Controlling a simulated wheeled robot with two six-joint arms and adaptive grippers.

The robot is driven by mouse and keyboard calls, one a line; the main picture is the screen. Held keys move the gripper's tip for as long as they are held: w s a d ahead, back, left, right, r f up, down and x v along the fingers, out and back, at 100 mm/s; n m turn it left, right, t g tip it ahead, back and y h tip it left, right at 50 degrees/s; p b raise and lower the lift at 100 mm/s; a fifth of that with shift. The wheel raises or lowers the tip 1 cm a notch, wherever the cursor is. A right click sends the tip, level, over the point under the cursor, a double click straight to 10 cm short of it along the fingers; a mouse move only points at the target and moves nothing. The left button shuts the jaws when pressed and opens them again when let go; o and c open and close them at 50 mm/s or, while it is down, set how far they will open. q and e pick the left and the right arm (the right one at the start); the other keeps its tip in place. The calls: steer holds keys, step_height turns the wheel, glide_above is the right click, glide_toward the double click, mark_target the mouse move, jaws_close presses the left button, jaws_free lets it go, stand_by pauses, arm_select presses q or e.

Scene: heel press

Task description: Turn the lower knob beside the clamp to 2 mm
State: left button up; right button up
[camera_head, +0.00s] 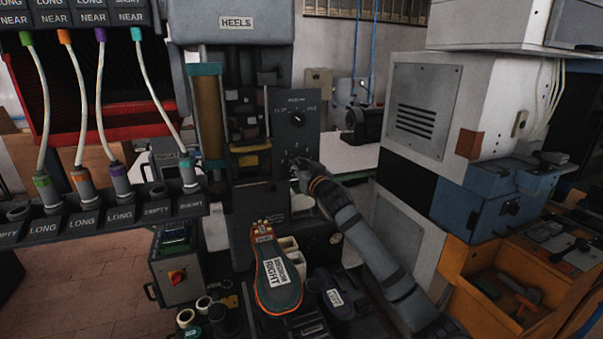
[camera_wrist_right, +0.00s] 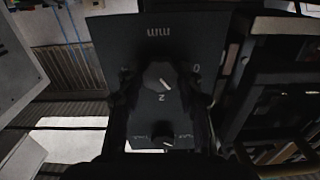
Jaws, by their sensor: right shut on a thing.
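The dark control panel (camera_head: 308,100) stands right of the press column in the head view. Its upper knob (camera_head: 297,118) is bare. My right gripper (camera_head: 296,167) is at the lower knob, which it mostly hides there. In the right wrist view, which shows the panel upside down, the gripper fingers (camera_wrist_right: 162,95) are shut on the lower knob (camera_wrist_right: 158,75), one on each side. Its white pointer line slants toward the picture's lower right, between the 2 mark and the 0 mark, closer to the 2. The upper knob (camera_wrist_right: 162,135) shows beyond. My left gripper is out of view.
The press (camera_head: 232,22) labelled HEELS has a yellow-edged clamp area (camera_head: 250,158). An insole marked RIGHT (camera_head: 277,280) lies below it. A rack of cable plugs (camera_head: 120,215) is at left. A grey cabinet (camera_head: 420,110) and an orange bin (camera_head: 490,285) stand at right.

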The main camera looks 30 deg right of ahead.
steer(key=m+b, duration=0.3)
steer(key=m, duration=0.1)
steer(key=shift+f, duration=0.2)
steer(key=shift+r+m+b, duration=0.1)
steer(key=shift+m+b, duration=0.7)
steer(key=shift+m, duration=0.6)
steer(key=o, duration=1.2)
steer(key=shift+c, duration=0.2)
steer(key=shift+r, duration=0.1)
steer(key=v, duration=0.7)
steer(key=shift+s+a, duration=0.15)
steer(key=shift+s, duration=0.05)
